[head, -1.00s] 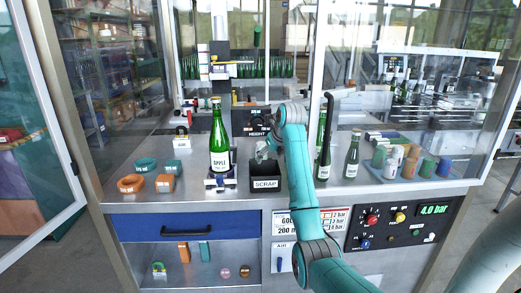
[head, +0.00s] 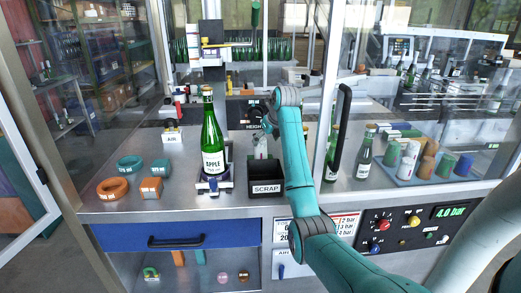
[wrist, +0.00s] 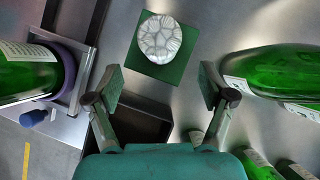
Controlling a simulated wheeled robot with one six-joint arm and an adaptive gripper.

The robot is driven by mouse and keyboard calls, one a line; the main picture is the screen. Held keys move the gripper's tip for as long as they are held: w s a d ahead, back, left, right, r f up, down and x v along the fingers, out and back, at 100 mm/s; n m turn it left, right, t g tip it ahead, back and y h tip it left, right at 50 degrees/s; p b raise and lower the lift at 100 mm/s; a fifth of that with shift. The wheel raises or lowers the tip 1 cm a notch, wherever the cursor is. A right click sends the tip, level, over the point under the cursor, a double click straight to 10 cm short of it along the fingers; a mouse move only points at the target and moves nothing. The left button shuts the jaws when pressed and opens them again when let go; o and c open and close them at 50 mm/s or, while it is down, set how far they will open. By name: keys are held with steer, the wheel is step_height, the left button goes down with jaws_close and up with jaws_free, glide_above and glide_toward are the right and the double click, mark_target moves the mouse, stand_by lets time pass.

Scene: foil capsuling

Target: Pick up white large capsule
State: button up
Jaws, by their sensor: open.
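A tall white capsule (head: 408,160) stands among coloured ones on the tray at the right in the head view. In the wrist view a round, white, wrinkled top (wrist: 159,39) sits over a green square pad (wrist: 178,72); I cannot tell if it is a capsule. My gripper (wrist: 160,88) is open and empty, its fingers spread on either side below that white top and apart from it. In the head view my gripper (head: 259,150) is small and partly hidden, just behind the scrap bin.
The scrap bin (head: 267,188) stands at the front edge. A green bottle (head: 212,140) stands in a holder to its left, with teal and orange rings (head: 112,188) further left. More bottles (head: 364,157) and a glass panel edge stand right of my arm.

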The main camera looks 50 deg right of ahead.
steer(key=shift+x, duration=3.95)
steer(key=shift+w+d+r, duration=0.1)
steer(key=shift+w+r, duration=0.05)
steer(key=c, duration=0.8)
